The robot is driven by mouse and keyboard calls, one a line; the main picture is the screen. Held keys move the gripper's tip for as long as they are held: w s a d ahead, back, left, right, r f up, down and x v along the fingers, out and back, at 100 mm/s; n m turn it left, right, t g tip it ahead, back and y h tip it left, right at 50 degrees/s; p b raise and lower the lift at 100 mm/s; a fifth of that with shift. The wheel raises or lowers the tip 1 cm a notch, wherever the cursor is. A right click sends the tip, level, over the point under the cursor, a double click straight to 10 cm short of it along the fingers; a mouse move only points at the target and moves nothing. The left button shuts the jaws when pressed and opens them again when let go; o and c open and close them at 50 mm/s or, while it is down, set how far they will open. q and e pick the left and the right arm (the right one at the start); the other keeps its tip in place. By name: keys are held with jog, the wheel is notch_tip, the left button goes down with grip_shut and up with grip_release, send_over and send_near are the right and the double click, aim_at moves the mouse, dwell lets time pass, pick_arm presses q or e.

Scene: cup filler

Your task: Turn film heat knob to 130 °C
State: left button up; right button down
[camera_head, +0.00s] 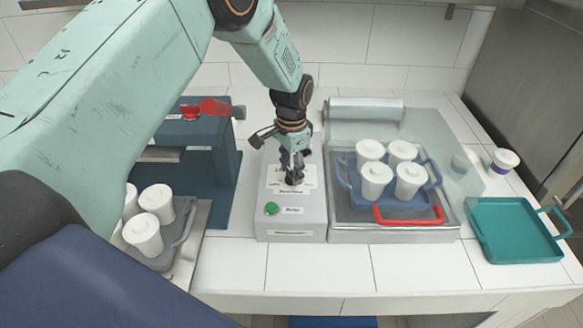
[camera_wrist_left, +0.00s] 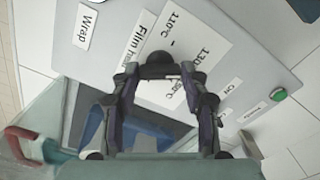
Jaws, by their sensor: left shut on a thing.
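The film heat knob is a black round knob (camera_wrist_left: 160,62) on a white label panel on top of the grey control box (camera_head: 292,222). In the wrist view the label reads "Film heat", with "110°C" and "130°C" marks and a third mark partly hidden by a finger. My left gripper (camera_head: 292,178) points down over the box; in the wrist view its two fingers (camera_wrist_left: 158,75) are shut on the knob from both sides. I cannot make out which mark the knob points to. My right gripper is not in view.
Right of the box, a blue tray (camera_head: 432,182) of white cups sits on the wrapping station (camera_head: 345,234) with a red handle bar. A teal tray (camera_head: 510,232) lies at the far right. A dark blue machine (camera_head: 222,165) with more cups below stands left.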

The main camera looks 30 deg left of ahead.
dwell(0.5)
pick_arm(q)
jog(key=o, duration=1.2)
jog(key=shift+c, duration=0.2)
notch_tip(320, 180, up, 12)
